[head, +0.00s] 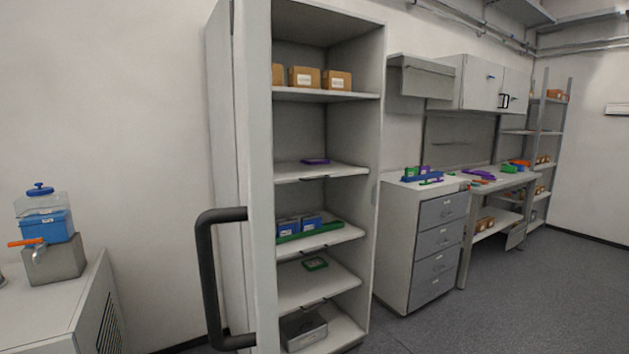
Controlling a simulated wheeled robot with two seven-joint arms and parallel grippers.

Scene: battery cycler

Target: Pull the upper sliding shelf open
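A tall white cabinet (372,190) stands open in the middle of the head view. Inside it, the upper sliding shelf (342,170) is a white board with a small dark pull at its front edge. It looks pushed in, and a flat purple item (315,161) lies on it. A lower shelf (345,236) holds blue boxes (311,221) and a long green piece. The shelf below that (310,291) holds a small green item (315,264). Neither of my grippers is in view.
The cabinet door (262,200), with a large black handle (208,275), stands open at the cabinet's left. Cardboard boxes (304,77) sit on the top shelf. A metal bin (303,331) sits at the bottom. A drawer unit (400,240) stands at the right; the floor (520,290) there is clear.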

